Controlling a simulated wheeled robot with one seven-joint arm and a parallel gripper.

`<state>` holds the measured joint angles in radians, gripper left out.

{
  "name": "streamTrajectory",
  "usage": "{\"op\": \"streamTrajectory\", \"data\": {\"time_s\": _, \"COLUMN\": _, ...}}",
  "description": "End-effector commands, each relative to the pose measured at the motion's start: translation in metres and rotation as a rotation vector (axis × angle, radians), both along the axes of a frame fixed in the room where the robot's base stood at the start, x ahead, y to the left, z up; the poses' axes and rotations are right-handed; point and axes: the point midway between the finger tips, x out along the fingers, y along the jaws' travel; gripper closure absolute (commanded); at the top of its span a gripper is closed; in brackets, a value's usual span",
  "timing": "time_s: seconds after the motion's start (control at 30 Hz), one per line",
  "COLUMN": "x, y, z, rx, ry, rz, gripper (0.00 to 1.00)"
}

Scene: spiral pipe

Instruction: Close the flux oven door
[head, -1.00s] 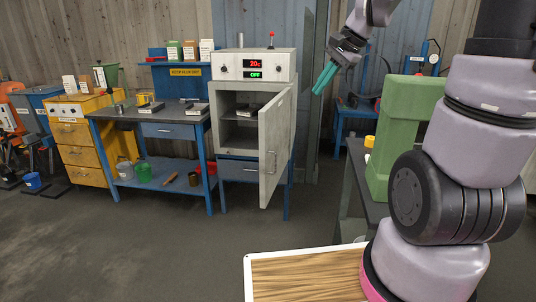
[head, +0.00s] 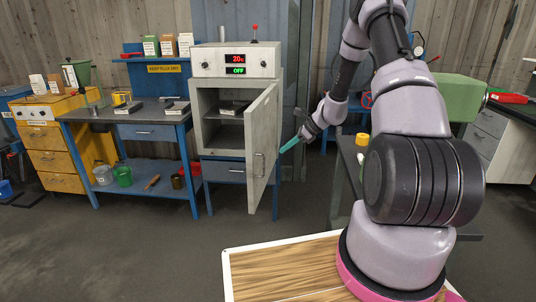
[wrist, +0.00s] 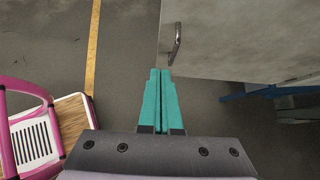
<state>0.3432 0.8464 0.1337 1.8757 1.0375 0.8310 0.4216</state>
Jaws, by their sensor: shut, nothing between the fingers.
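The flux oven (head: 235,62) is a pale grey box on a blue stand, with red "20c" and green "OFF" displays. Its door (head: 262,140) hangs open at the right side, swung out toward me, and the shelved inside shows. The door handle (head: 259,165) is a metal bar near the free edge; it also shows in the wrist view (wrist: 175,44). My gripper (head: 290,145), with teal fingers, is just right of the door in the head view. In the wrist view its fingers (wrist: 160,80) are together and empty, close to the door's edge; whether they touch it is unclear.
A blue workbench (head: 130,116) stands left of the oven, with a yellow drawer cabinet (head: 55,150) beyond it. A dark table with a green machine (head: 462,97) is at the right. The floor before the oven is clear.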

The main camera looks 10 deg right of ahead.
Motion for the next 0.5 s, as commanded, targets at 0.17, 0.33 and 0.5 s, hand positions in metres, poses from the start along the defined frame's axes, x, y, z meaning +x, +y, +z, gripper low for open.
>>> {"op": "streamTrajectory", "data": {"time_s": 0.17, "x": 0.008, "y": 0.020, "z": -0.020, "rx": 0.002, "ry": 0.001, "rz": 0.004, "gripper": 1.00}}
{"op": "streamTrajectory", "data": {"time_s": 0.33, "x": 0.018, "y": 0.044, "z": -0.047, "rx": 0.000, "ry": 0.001, "rz": 0.006, "gripper": 1.00}}
{"op": "streamTrajectory", "data": {"time_s": 0.5, "x": 0.029, "y": 0.067, "z": -0.069, "rx": 0.000, "ry": 0.000, "rz": 0.006, "gripper": 1.00}}
